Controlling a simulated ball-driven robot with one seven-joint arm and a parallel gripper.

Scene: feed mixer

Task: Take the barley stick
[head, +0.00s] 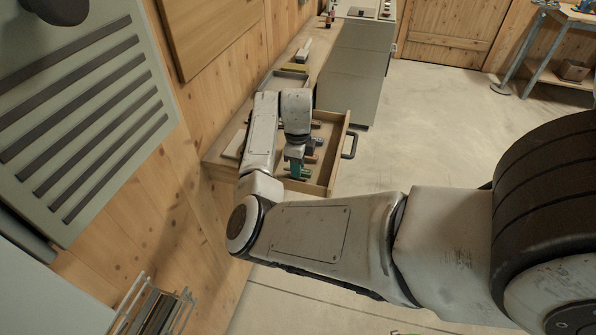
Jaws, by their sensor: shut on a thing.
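An open wooden drawer (346,133) with several small coloured sticks in it lies below my gripper (296,163). My gripper points down into the drawer, near its front left part. It is shut on a small green stick (301,173), only partly visible between and below the fingers. Other small sticks, reddish-brown (311,158) and dark, lie just right of the gripper. I cannot read any label, so I cannot tell which is the barley stick. My arm hides the left part of the drawer.
A wooden counter (309,55) with tools and trays runs back along the wall. A grey cabinet (355,72) stands behind the drawer. A dark handle (350,146) sticks out from the drawer front. The floor (440,125) at the right is clear.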

